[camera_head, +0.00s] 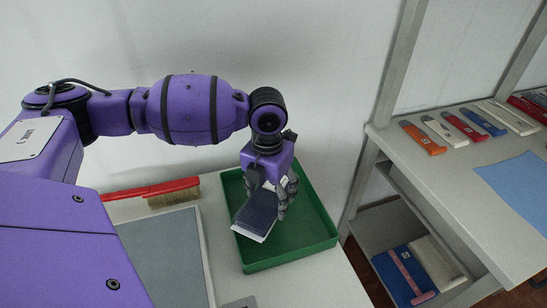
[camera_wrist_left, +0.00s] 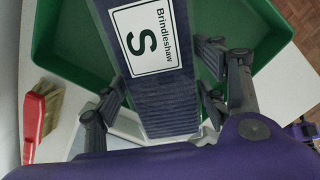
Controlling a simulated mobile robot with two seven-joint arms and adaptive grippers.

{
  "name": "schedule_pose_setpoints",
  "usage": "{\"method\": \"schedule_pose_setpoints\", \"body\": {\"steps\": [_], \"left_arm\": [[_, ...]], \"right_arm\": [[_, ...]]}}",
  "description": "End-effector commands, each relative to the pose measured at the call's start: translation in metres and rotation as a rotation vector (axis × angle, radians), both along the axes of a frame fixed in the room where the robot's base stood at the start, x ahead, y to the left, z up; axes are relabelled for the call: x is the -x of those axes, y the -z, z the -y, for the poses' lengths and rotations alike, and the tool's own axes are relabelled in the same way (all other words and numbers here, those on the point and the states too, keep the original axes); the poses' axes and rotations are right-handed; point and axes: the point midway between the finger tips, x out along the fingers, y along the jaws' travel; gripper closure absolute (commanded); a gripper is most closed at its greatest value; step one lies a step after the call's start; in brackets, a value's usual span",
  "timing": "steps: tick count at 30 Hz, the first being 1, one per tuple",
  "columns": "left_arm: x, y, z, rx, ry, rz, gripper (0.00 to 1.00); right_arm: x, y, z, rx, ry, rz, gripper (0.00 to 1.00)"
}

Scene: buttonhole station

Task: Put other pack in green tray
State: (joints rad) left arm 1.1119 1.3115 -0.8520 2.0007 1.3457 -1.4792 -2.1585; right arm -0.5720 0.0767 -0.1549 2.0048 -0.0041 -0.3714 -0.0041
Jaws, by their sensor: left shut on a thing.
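My left gripper (camera_head: 284,197) is shut on a dark blue pack (camera_head: 258,210) with a pale edge. The pack is tilted and held over the green tray (camera_head: 303,248); I cannot tell whether it touches the tray floor. In the left wrist view the pack (camera_wrist_left: 165,104) lies between the fingers (camera_wrist_left: 160,100) and bears a white label reading "Brindleshaw" and "S". The green tray (camera_wrist_left: 67,45) shows behind it. The rest of the tray floor looks empty.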

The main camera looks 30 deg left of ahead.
Motion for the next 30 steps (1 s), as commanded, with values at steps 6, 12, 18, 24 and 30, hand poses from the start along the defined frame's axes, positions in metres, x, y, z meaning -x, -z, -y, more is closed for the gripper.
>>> {"method": "schedule_pose_setpoints", "body": {"steps": [6, 12, 18, 24, 30], "left_arm": [[-0.019, 0.019, 0.001, 0.002, 0.000, 0.005, 0.64], [-0.029, 0.033, 0.001, 0.001, 0.000, 0.003, 0.64], [-0.027, 0.060, 0.000, 0.001, 0.000, 0.003, 0.64], [-0.028, 0.060, 0.000, 0.001, 0.000, 0.005, 0.64], [-0.027, 0.064, 0.000, 0.002, 0.000, 0.005, 0.31]], "right_arm": [[-0.011, 0.000, -0.002, -0.002, -0.004, 0.016, 0.60], [-0.010, 0.001, -0.002, -0.002, -0.004, 0.015, 0.60], [-0.007, 0.004, -0.001, -0.001, -0.003, 0.008, 0.60], [-0.006, 0.003, -0.001, -0.001, -0.003, 0.008, 0.60], [-0.006, 0.003, -0.001, 0.000, -0.002, 0.008, 0.60]]}}
